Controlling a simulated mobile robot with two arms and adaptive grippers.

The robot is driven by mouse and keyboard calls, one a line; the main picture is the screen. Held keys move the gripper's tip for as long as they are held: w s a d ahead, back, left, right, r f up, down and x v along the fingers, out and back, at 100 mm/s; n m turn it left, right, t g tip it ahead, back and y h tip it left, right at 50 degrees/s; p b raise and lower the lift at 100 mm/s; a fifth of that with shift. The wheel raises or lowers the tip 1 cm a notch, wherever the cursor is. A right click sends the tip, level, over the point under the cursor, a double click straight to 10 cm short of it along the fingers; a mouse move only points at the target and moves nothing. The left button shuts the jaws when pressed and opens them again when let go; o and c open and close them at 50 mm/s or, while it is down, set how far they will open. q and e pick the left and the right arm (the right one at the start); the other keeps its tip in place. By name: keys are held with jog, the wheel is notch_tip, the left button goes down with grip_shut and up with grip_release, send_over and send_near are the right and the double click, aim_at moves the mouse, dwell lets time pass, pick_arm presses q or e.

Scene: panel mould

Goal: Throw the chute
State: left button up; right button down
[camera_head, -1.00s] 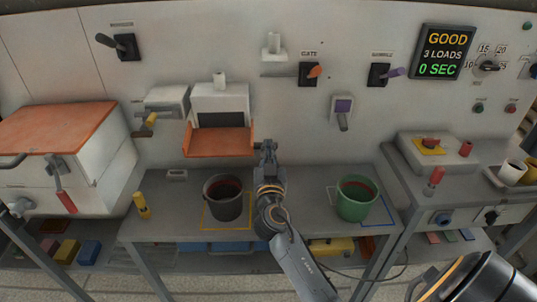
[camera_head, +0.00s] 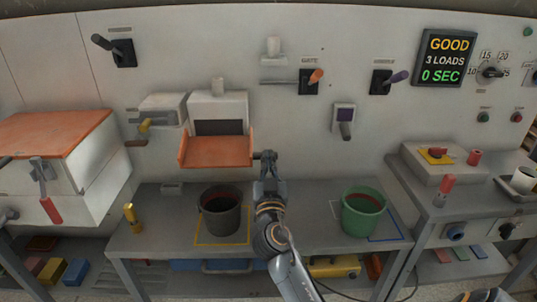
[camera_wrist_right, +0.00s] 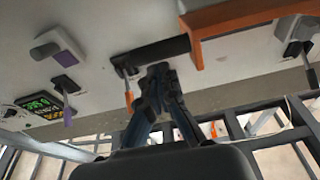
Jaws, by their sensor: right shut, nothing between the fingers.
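The chute (camera_head: 216,150) is an orange open tray on the wall below a white housing, tipped out level toward me. A short dark bar (camera_head: 265,155) sticks out from its right side. In the right wrist view the chute's orange edge (camera_wrist_right: 243,17) and the dark bar (camera_wrist_right: 155,55) show close up. My right gripper (camera_head: 266,172) is shut and empty, its fingertips (camera_wrist_right: 158,72) just at the bar; I cannot tell whether they touch it. My left gripper is not in view.
A dark bucket (camera_head: 221,212) stands on the bench below the chute, a green bucket (camera_head: 363,213) to the right. An orange-tipped lever (camera_head: 313,79) and a purple-tipped lever (camera_head: 390,81) are on the wall. A display (camera_head: 445,58) reads GOOD, 3 LOADS, 0 SEC.

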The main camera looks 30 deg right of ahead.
jog(key=v, duration=1.2)
